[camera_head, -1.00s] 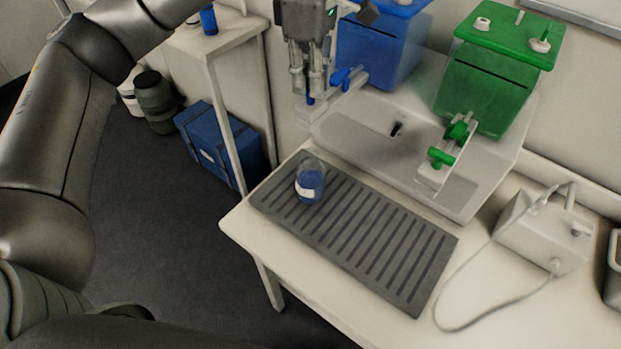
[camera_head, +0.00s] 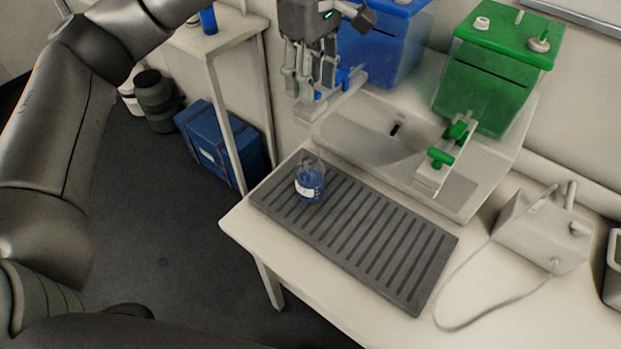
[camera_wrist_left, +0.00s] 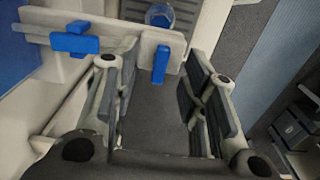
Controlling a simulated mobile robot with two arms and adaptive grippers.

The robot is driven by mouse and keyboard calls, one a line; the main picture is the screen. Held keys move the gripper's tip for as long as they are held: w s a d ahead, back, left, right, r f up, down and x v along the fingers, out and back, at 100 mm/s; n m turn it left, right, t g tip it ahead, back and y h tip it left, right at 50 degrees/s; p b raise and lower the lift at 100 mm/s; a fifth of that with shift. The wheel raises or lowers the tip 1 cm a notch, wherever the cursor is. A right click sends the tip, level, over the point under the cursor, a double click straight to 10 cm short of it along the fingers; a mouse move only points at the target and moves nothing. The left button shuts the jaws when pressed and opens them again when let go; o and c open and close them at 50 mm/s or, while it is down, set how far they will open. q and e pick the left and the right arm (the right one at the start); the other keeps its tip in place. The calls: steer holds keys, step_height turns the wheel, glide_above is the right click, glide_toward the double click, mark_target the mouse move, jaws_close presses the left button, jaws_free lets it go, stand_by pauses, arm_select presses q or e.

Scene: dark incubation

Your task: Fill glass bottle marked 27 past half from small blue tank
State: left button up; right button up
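A glass bottle (camera_head: 310,184) with a white label stands upright on the grey slotted mat (camera_head: 380,245). It holds blue liquid; the label's number is unreadable. In the left wrist view the bottle (camera_wrist_left: 160,15) shows at the top edge. The small blue tank (camera_head: 378,52) stands behind the gripper, with a blue tap knob (camera_wrist_left: 75,40) and a blue lever (camera_wrist_left: 160,63) on a pale bar. My left gripper (camera_head: 308,108) is at this tap, hiding part of it. Its fingers are open, on either side of the lever with gaps. My right gripper is not in view.
A pale device (camera_head: 545,232) with a cable (camera_head: 455,290) is at the right of the table. The mat is otherwise empty.

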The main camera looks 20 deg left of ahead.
arm_select(q)
steer(key=shift+r, duration=0.1)
stand_by(0.4)
step_height(320, 180, up, 9)
steer(key=p, duration=0.6)
steer(key=shift+p, duration=0.4)
